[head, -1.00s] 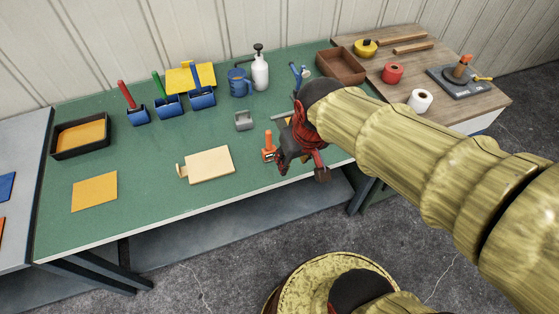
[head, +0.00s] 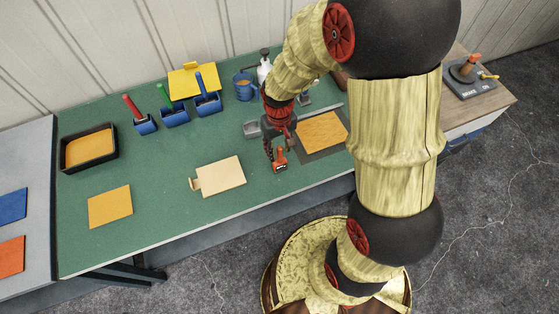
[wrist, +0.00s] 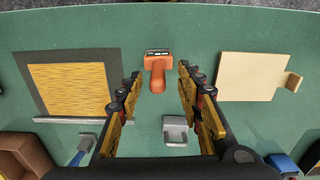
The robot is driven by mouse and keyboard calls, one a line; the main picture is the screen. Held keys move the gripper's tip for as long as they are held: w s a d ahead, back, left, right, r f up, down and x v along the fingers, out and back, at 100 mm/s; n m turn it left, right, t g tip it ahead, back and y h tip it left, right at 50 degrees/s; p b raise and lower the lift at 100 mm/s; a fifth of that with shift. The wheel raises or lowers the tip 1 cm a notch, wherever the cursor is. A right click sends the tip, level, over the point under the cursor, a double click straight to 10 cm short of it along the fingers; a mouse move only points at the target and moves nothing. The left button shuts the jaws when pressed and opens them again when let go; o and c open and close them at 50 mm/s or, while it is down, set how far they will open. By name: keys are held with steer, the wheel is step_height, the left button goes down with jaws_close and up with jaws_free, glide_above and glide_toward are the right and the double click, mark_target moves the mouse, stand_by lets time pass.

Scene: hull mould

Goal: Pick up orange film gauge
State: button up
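The orange film gauge (head: 280,162) stands on the green table near its front edge, to the right of a cream board. In the wrist view the gauge (wrist: 157,72) shows an orange handle and a dark marked head. My gripper (wrist: 159,76) is open, with one finger on each side of the gauge in that view and nothing held between them. In the head view my gripper (head: 278,143) hangs just behind and above the gauge. Whether the fingers reach down to its height I cannot tell.
A cream board (head: 220,176) lies left of the gauge, and a wood-grain panel on a dark mat (wrist: 68,88) lies on its other side. A small grey block (wrist: 175,130) sits behind it. Rollers, a cup and a tray (head: 90,165) stand farther back and left.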

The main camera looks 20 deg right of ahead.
mark_target(280, 155)
step_height(280, 155, down, 5)
steer(key=shift+w+d+r+b, duration=0.1)
steer(key=shift+d+b, duration=0.05)
steer(key=shift+b, duration=0.25)
steer(key=shift+c, duration=0.2)
jaws_close()
